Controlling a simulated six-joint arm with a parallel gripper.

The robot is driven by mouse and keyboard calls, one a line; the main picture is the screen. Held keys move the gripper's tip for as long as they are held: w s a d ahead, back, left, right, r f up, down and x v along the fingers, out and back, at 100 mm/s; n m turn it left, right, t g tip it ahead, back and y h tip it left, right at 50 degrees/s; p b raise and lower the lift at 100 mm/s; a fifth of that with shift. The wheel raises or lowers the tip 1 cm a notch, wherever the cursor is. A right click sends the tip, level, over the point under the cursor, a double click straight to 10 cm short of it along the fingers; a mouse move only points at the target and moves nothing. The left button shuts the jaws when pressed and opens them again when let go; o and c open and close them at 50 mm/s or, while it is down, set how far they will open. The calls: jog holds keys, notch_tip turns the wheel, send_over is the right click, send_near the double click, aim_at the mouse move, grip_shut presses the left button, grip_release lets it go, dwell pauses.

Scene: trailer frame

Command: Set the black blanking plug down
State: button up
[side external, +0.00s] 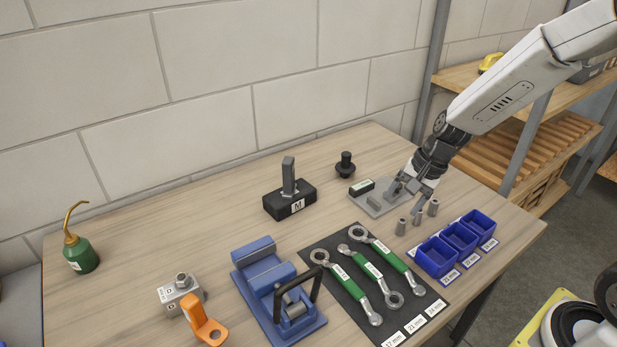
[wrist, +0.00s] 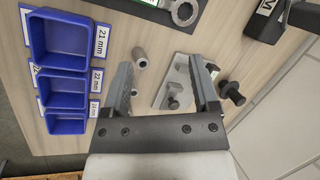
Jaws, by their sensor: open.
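A black plug (side external: 345,166) with a round flange and a knob stands upright on the bench near the wall. In the wrist view this black plug (wrist: 231,91) is outside the fingers, just right of the right one. My gripper (side external: 413,194) is open above the right part of a grey plate (side external: 379,208), apart from the black plug. The wrist view shows the gripper (wrist: 162,88) with fingers spread and a dark grey knobbed part (wrist: 174,96) on the plate between them, not visibly gripped.
Several grey sleeves (side external: 401,227) stand in front of the plate, near blue bins (side external: 437,257). A black block marked M (side external: 290,203), a blue vise (side external: 279,291), wrenches on a dark mat (side external: 345,249), an orange bracket (side external: 204,325) and a green oiler (side external: 81,255) share the bench. The left rear is clear.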

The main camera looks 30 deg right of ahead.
jog(key=s+a+r+n+h, duration=0.1)
jog(key=s+a+n+h, duration=0.1)
jog(key=s+n, duration=0.8)
jog(key=shift+s+n+h, duration=0.3)
jog(key=shift+n+h, duration=0.3)
jog(key=shift+n, duration=0.4)
jog(key=shift+r, duration=0.1)
